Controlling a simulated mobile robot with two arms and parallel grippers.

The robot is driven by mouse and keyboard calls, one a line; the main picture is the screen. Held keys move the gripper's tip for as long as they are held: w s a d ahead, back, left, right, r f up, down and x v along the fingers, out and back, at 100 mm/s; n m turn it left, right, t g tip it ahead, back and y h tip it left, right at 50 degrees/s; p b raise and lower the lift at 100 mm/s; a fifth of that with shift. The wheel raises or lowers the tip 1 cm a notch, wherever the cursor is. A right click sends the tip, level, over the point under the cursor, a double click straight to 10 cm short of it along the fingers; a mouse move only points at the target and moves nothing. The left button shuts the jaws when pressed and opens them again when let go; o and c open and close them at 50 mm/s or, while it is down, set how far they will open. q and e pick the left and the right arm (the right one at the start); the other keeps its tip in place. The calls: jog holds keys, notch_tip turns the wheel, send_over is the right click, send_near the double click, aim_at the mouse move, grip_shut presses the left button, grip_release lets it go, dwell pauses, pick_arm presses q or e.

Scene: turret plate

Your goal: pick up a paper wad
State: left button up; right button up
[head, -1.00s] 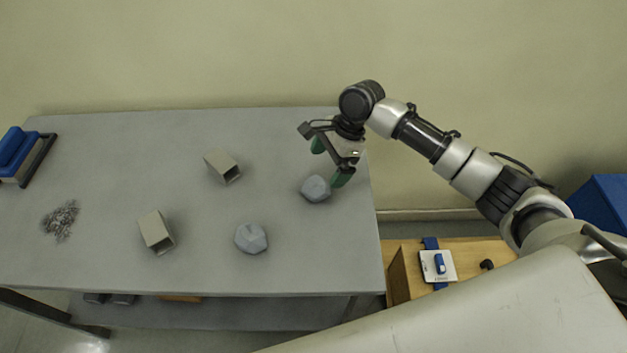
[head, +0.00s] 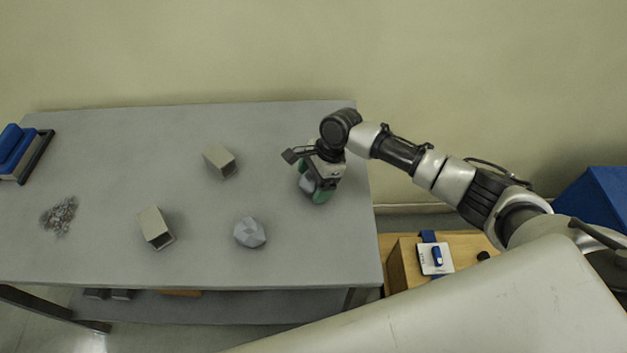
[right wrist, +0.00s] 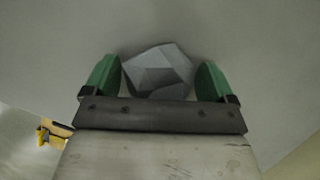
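One grey-blue faceted paper wad (head: 306,184) lies on the grey table near its right end, partly hidden by my right gripper (head: 311,187) in the head view. In the right wrist view this wad (right wrist: 158,72) sits between the two green fingertips of my right gripper (right wrist: 160,82). The fingers are apart, with a small gap at the right finger; the left finger is very close to the wad. A second paper wad (head: 249,232) lies on the table to the left and nearer the front edge. My left gripper is not in view.
The grey table (head: 110,150) also holds two open grey boxes, one farther back (head: 220,161) and one nearer (head: 155,228). A pile of grey shreds (head: 60,215) and a blue item in a dark frame (head: 18,152) are at the left. A wooden cabinet (head: 402,270) stands at the right.

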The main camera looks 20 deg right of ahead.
jog(key=c, duration=0.7)
jog(key=shift+o, duration=0.2)
